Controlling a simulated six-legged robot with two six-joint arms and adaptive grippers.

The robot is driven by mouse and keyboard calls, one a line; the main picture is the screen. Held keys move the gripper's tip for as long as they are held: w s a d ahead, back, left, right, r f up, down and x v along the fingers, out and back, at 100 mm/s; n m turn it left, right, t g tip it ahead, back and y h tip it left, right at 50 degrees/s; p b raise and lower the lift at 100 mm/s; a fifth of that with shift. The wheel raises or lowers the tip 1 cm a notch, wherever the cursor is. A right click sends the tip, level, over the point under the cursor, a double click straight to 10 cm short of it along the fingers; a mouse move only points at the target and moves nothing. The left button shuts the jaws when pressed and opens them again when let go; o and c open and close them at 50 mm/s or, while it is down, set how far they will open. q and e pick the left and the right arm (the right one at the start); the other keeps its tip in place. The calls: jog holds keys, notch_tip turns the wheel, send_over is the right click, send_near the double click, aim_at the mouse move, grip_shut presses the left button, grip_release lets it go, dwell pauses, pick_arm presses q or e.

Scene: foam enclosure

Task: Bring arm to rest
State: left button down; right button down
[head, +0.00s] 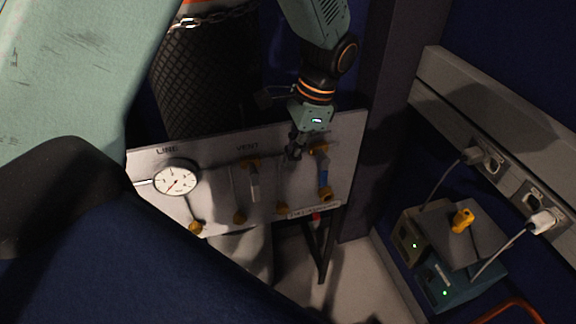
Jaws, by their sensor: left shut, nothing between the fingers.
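My left gripper (294,150) is in front of the upper part of a pale valve panel (208,148), near the VENT lettering and just left of a yellow fitting. Its dark fingers are shut with nothing between them. I cannot tell whether the fingertips touch the panel. The wrist above it is dark with orange rings, and the arm comes down from the top of the picture. My right gripper is not in view.
A dark mesh-covered cylinder (205,85) with a chain stands behind. At right are wall sockets (487,158) with plugged cables, a teal box (440,283) and a yellow object (462,220).

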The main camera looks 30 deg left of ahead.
pick_arm(q)
jog(key=s+d+f+n+h, duration=0.1)
jog(key=s+d+f+n, duration=0.1)
jog(key=s+f, duration=0.45)
jog(key=s+d+f+n+h, duration=0.15)
jog(key=s+f, duration=0.25)
jog(key=f, duration=0.6)
jog(key=s+f+n+t, duration=0.1)
jog(key=s+f+n, duration=0.1)
jog(key=s, duration=0.6)
jog(key=s+f+n+t, duration=0.1)
jog(key=s+f+n, duration=0.2)
jog(key=s, duration=0.4)
jog(key=shift+s+d+f, duration=0.3)
jog(key=shift+s+f, duration=0.05)
jog(key=shift+y, duration=0.25)
